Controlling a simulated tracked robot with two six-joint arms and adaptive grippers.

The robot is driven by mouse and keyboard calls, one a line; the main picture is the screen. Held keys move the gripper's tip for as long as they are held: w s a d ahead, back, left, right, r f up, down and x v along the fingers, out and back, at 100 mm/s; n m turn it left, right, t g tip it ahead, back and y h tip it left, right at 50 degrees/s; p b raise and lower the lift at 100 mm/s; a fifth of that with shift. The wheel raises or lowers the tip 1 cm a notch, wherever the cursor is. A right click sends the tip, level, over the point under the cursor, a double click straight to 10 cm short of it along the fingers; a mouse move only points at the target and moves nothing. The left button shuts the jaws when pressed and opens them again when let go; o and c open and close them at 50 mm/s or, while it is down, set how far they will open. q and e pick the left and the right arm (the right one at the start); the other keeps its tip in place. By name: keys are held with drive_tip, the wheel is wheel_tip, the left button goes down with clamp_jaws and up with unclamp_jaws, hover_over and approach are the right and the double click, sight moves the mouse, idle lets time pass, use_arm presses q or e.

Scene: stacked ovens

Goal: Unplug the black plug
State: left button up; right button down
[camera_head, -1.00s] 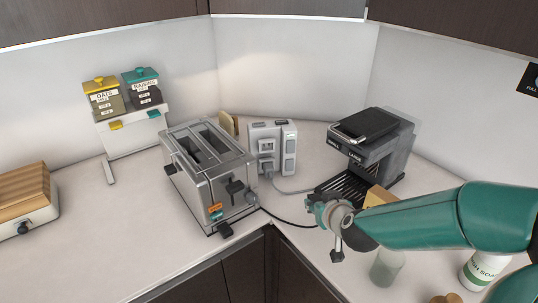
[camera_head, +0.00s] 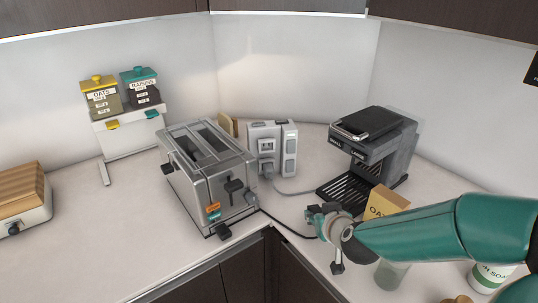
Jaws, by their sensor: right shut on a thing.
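My right gripper (camera_head: 320,218) is above the counter in front of the coffee machine, seen from behind and partly hidden by its own wrist. It is shut at the end of a black cord (camera_head: 288,229) that runs from the toaster. The black plug itself is hidden at the jaws. The white socket block (camera_head: 284,128) stands at the back corner, apart from the gripper. A grey plug (camera_head: 267,170) sits low on its front, with a grey cord leading to the coffee machine. No black plug shows in the block. My left gripper is out of view.
A steel toaster (camera_head: 205,170) stands left of the block, and a black coffee machine (camera_head: 375,145) right of it. An oats packet (camera_head: 385,200) and bottles are close to my right arm. A jar rack (camera_head: 130,130) and wooden-lidded box (camera_head: 22,195) are left.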

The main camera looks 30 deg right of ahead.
drive_tip(key=shift+f+b, duration=1.25)
drive_tip(key=shift+f, duration=0.25)
drive_tip(key=c, duration=0.8)
unclamp_jaws()
drive_tip(key=shift+r, duration=0.15)
